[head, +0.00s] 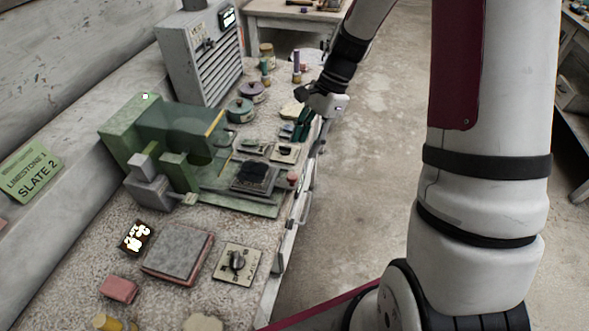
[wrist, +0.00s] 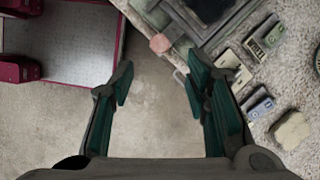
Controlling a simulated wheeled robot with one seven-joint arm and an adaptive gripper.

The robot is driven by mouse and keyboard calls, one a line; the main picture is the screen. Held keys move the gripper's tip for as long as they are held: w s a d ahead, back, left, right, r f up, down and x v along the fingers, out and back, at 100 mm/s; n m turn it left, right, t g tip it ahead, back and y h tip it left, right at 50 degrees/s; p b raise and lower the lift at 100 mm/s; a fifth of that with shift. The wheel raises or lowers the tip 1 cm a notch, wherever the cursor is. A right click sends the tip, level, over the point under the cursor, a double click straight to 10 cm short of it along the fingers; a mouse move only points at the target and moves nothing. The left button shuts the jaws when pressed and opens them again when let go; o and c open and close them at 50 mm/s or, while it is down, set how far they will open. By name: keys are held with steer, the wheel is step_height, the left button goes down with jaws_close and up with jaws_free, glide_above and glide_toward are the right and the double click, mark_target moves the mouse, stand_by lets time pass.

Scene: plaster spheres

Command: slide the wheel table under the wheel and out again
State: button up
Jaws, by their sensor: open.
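The green grinding machine (head: 150,125) stands on the speckled bench. Its wheel table (head: 262,196) is low at the front and carries a dark block (head: 254,176). A rounded shape that may be the wheel (head: 197,152) shows dimly behind the see-through guard; its edge is unclear. A pink knob (head: 292,178) sits at the table's bench-edge side and also shows in the wrist view (wrist: 160,43). My gripper (head: 301,132) is open and empty over the bench edge, beyond the knob and apart from it. In the wrist view its green fingers (wrist: 159,88) are spread, with floor between them.
Small switch plates (wrist: 229,66) and a pale lump (wrist: 291,131) lie near my right finger in the wrist view. A grey cabinet (head: 198,55) and lidded pots (head: 240,109) stand behind the machine. A grey slab (head: 178,253) and dial plate (head: 238,262) lie nearer. The aisle floor is clear.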

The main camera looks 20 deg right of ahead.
mark_target(292, 175)
steer(key=x, duration=0.9)
steer(key=shift+a+f+p, duration=0.15)
steer(key=shift+f+p, duration=0.2)
steer(key=shift+p, duration=0.05)
jaws_close()
